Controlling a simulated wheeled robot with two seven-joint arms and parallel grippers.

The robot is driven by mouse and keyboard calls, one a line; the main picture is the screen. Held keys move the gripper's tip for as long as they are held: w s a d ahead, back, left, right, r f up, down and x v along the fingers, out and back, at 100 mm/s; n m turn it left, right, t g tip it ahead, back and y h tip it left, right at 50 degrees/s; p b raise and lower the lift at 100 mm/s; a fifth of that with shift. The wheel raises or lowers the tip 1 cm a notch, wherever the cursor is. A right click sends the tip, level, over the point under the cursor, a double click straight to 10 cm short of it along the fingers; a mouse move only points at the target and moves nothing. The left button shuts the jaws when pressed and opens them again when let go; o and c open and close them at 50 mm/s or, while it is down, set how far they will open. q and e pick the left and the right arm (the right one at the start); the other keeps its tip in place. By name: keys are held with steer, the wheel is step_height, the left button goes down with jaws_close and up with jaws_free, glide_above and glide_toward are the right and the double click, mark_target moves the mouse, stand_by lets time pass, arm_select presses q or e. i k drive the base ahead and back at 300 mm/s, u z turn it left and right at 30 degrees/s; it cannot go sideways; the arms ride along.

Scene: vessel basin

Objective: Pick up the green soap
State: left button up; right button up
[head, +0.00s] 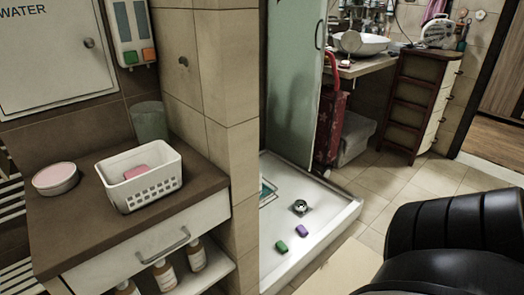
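A small green soap (281,247) lies in the white shower basin (328,225) near its front edge. A purple soap (302,231) lies just behind it and to the right, a small gap apart. Neither of my grippers is in view. A black part of my own arm or body fills the lower right corner, apart from the green soap.
A brown-topped cabinet (62,235) at the left holds a white basket (128,202) with a pink soap (137,172), and a round pink tin (56,178). A glass door (292,80) stands behind the basin. Tiled floor (400,178) is clear at the right.

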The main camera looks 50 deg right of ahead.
mark_target(281, 247)
steer(key=u, duration=0.05)
steer(key=k, duration=0.1)
steer(key=z, duration=3.1)
steer(key=i, duration=3.1)
steer(key=u, duration=4.5)
